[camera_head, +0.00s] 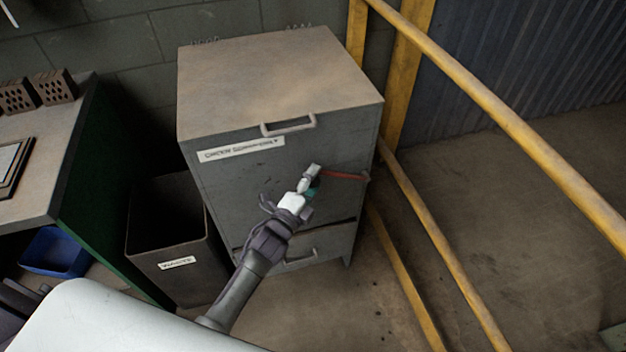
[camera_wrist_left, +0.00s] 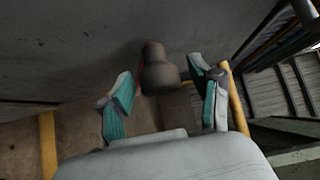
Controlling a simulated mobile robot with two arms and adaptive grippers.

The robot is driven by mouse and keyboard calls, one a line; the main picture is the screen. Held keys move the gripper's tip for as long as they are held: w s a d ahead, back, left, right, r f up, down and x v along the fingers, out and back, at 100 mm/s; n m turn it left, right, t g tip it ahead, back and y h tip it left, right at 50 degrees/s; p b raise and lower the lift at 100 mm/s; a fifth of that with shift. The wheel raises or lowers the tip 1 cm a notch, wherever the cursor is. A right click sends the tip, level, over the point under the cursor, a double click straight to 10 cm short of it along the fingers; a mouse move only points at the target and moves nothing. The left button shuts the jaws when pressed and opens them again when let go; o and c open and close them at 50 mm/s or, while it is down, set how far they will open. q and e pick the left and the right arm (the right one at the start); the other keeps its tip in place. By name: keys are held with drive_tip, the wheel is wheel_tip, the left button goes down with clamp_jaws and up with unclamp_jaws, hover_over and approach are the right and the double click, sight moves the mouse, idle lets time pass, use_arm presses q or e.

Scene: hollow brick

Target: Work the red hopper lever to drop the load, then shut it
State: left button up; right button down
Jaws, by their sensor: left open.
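The grey hopper cabinet (camera_head: 235,185) stands against the block wall, with a paper label and a handle near the top of its front. The red lever (camera_head: 345,176) lies nearly level across the right part of that front. My left gripper (camera_head: 311,181) is at the lever's left end. In the left wrist view my left gripper (camera_wrist_left: 161,70) is open, its two teal-padded fingers apart. A dark rounded knob (camera_wrist_left: 160,76) shows between the fingers, with a visible gap on each side; a little red shows behind it. My right gripper is not in view.
A dark waste bin (camera_head: 165,240) stands left of the cabinet, beside a bench (camera_head: 40,190) with perforated bricks (camera_head: 55,87). A blue tray (camera_head: 57,252) is below the bench. Yellow railings (camera_head: 500,105) run close along the cabinet's right side. A lower handle (camera_head: 300,260) juts from the cabinet.

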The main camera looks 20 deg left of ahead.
use_arm(q)
clamp_jaws()
idle(0.4)
